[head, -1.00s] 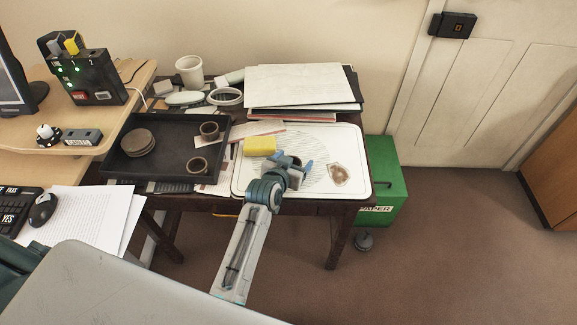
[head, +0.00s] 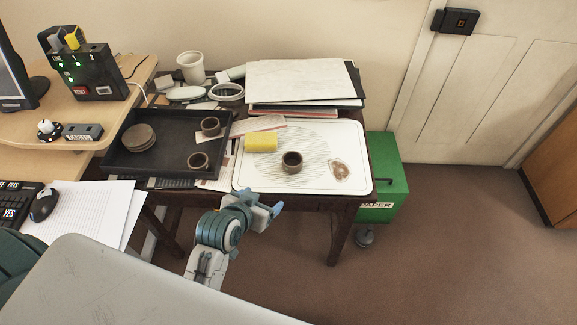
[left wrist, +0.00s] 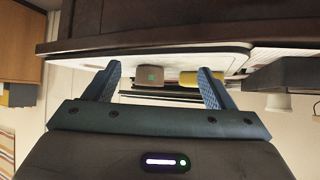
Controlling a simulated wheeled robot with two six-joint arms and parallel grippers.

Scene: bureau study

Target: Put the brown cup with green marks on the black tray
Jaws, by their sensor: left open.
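The brown cup with a green mark (left wrist: 150,76) stands upright on the white board (head: 352,139); in the head view this cup (head: 292,162) is right of centre, its green mark not discernible there. The black tray (head: 168,165) lies to the left, holding a stack of round brown coasters (head: 139,138) and two other brown cups (head: 210,126) (head: 198,161). My left gripper (head: 261,204) is open and empty, in front of the table edge, apart from the cup. In the left wrist view the cup shows between its fingertips, farther off. My right gripper is not in view.
A yellow sponge (head: 261,141) lies just left of the cup, and a brownish flat piece (head: 339,171) to its right. Papers and folders (head: 300,80) are stacked behind the board. A green bin (head: 386,180) stands right of the table. The tray's front middle is bare.

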